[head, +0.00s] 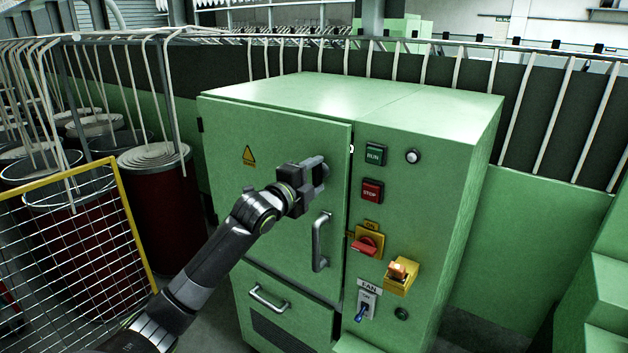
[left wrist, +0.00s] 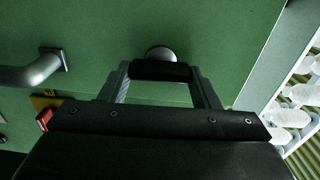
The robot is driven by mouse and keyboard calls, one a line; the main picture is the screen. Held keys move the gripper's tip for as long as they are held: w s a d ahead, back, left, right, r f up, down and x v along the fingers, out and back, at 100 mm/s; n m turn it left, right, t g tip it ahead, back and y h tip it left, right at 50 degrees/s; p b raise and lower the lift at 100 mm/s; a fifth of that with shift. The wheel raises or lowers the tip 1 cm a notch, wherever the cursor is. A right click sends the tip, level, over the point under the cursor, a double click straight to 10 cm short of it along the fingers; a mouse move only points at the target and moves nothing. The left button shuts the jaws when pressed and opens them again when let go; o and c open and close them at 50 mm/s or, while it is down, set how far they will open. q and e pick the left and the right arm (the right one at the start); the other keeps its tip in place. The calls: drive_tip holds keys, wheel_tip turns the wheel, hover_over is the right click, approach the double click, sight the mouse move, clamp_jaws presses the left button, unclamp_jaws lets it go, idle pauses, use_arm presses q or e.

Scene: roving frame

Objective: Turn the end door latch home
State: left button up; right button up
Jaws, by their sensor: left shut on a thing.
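The green cabinet's door (head: 225,180) fills the left of its front and looks closed or nearly so. My left gripper (head: 318,172) is at the upper right part of this door, above the silver door handle (head: 321,242). It hides the latch in the head view. In the left wrist view, the latch (left wrist: 160,71) is a dark bar lying crosswise in front of a round silver boss. My left gripper (left wrist: 160,85) is shut on it, one finger at each end. The silver handle also shows in the left wrist view (left wrist: 35,72). My right gripper is not in view.
Right of the door are a green RUN button (head: 375,155), a red STOP button (head: 372,191), a red rotary switch (head: 367,243) and a FAN switch (head: 365,303). A yellow-framed mesh guard (head: 75,235) and red drums (head: 155,215) stand at left.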

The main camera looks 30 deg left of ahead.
use_arm(q)
drive_tip(key=shift+m, duration=0.4)
drive_tip(key=o, duration=1.4)
drive_tip(key=shift+s, duration=0.1)
drive_tip(key=shift+s+f, duration=0.1)
drive_tip(key=shift+s, duration=0.2)
drive_tip(key=s+a, duration=0.1)
drive_tip(key=s, duration=1.5)
drive_tip(key=shift+s+a+b, duration=0.15)
drive_tip(key=shift+s+b, duration=0.1)
drive_tip(key=shift+b, duration=0.2)
